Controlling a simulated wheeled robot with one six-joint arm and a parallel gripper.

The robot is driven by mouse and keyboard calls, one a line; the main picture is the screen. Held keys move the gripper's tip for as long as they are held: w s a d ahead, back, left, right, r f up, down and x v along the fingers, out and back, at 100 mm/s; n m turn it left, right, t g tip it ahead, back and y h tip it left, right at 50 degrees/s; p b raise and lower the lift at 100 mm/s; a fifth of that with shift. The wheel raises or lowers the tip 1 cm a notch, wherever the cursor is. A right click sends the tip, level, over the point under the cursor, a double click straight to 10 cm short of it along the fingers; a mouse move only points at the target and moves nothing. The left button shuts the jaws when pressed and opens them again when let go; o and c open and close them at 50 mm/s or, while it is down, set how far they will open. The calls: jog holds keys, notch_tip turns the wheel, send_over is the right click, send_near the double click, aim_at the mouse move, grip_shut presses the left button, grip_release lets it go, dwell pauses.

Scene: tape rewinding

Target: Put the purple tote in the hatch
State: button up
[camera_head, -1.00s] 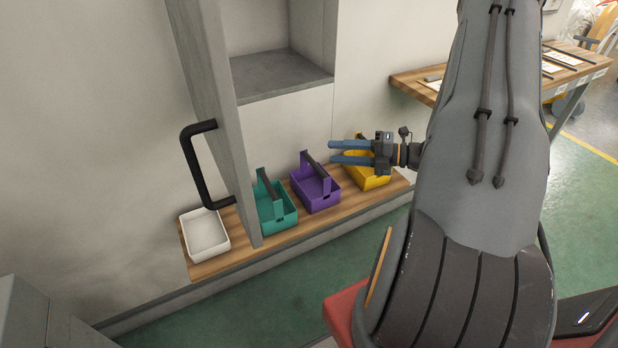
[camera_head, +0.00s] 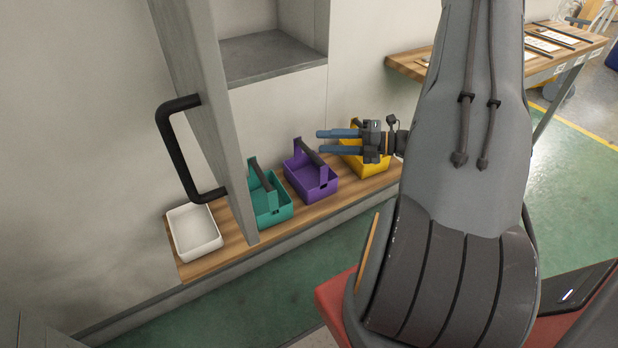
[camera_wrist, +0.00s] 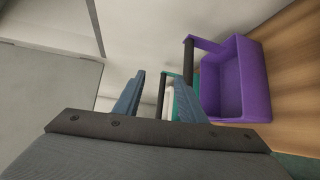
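The purple tote (camera_head: 313,185) stands upright on a wooden shelf between a teal tote and a yellow tote. It has a dark top handle, and it also shows at the right of the wrist view (camera_wrist: 238,85). My gripper (camera_head: 320,142) is open and empty, with its blue fingers pointing left, in front of the yellow tote and near the purple tote's handle in the head view. In the wrist view the two fingers (camera_wrist: 160,98) are spread apart, left of the purple tote. The hatch (camera_head: 270,55) is an open recess with a grey floor, above the shelf.
An open grey door (camera_head: 205,110) with a black handle (camera_head: 172,150) stands left of the hatch, in front of the teal tote (camera_head: 268,206). A white tray (camera_head: 194,232) is at the shelf's left end, the yellow tote (camera_head: 365,160) at its right. A wooden table (camera_head: 412,66) is behind right.

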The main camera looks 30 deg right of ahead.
jog(key=w+a+f+b, duration=0.4)
jog(key=w+a+f, duration=0.2)
jog(key=shift+a+f, duration=0.15)
jog(key=shift+f, duration=0.15)
dwell(0.5)
jog(key=shift+w, duration=0.1)
jog(key=shift+c, duration=0.3)
grip_shut()
